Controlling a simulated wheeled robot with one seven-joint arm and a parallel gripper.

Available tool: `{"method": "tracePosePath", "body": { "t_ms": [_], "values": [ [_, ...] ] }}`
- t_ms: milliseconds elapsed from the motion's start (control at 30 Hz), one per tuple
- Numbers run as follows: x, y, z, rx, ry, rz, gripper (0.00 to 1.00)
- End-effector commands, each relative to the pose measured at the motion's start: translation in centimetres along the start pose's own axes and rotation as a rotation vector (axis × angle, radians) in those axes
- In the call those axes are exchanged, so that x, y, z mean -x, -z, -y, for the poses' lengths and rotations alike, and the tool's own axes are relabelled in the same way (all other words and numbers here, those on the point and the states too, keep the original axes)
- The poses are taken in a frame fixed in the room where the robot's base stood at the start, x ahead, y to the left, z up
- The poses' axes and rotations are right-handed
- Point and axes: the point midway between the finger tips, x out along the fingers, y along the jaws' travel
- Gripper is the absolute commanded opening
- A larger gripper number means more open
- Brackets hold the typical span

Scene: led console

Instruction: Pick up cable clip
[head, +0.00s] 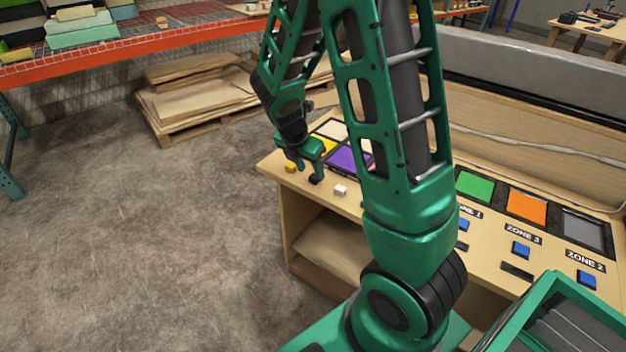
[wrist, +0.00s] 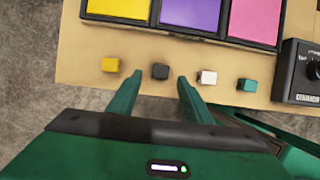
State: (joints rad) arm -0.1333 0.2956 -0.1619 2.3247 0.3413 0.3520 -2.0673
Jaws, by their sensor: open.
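Small cube-like pieces lie in a row near the console's front edge: yellow (wrist: 110,65), black (wrist: 160,71), white (wrist: 207,77) and teal (wrist: 247,85). I cannot tell which of them is the cable clip. In the head view the yellow piece (head: 290,168), black piece (head: 315,179) and white piece (head: 340,190) show below and beside my gripper (head: 308,165). In the wrist view my gripper (wrist: 157,84) is open and empty, its fingers pointing at the row. The black piece lies just beyond the fingertips, in line with the gap between them.
Yellow (wrist: 120,7), purple (wrist: 189,15) and pink (wrist: 256,20) panels lie behind the row. A black dimmer box (wrist: 299,72) stands at the right of the wrist view. The wooden console (head: 490,262) carries more panels and blue buttons. Open floor (head: 130,250) lies left.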

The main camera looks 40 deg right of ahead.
Motion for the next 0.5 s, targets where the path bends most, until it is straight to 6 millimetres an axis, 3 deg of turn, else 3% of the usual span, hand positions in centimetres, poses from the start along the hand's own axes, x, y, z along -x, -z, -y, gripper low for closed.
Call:
{"method": "tracePosePath", "body": {
  "t_ms": [200, 500],
  "values": [
    [-2.9, 0.0, 0.0, -0.001, 0.004, 0.0, 0.45],
    [-3.6, 0.0, 0.0, -0.001, 0.001, 0.0, 0.45]
  ]
}}
